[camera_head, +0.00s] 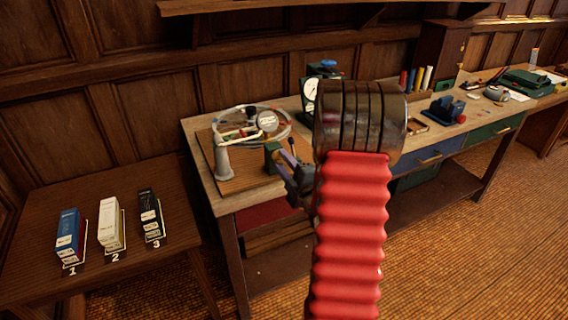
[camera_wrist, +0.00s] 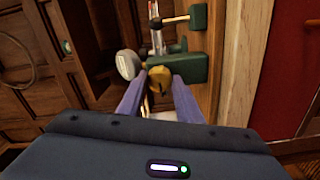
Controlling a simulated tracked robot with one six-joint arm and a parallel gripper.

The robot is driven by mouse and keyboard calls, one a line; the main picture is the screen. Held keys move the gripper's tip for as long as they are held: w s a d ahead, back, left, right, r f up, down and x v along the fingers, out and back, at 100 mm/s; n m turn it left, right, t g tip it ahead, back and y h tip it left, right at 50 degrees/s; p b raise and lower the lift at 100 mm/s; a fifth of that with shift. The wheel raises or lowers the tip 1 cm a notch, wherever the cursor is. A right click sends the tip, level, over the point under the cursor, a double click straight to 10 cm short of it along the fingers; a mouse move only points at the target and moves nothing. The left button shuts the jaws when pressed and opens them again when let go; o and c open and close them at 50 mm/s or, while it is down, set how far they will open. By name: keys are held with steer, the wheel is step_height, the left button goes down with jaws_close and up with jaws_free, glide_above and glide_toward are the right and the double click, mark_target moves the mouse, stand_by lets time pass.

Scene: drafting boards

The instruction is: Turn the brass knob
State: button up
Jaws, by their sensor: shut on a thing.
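The brass knob (camera_wrist: 160,78) shows in the wrist view between the tips of my gripper (camera_wrist: 158,88), on the near end of a green device (camera_wrist: 180,68). My two purplish fingers close on the knob from either side. In the head view my gripper (camera_head: 291,168) reaches the green device (camera_head: 272,157) at the near edge of the workbench. The knob itself is hidden there by my fingers. A round pale dial (camera_wrist: 128,64) stands beside the knob in the wrist view.
A side table (camera_head: 40,245) at left holds a blue box (camera_head: 68,232), a white box (camera_head: 109,220) and a black box (camera_head: 149,210). A blue tool (camera_head: 447,109) stands farther right.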

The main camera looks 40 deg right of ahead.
steer(key=shift+a+f, duration=0.15)
steer(key=shift+f, duration=0.05)
steer(key=o, duration=1)
steer(key=shift+r, duration=0.15)
steer(key=shift+o, duration=0.2)
steer(key=shift+s, duration=0.1)
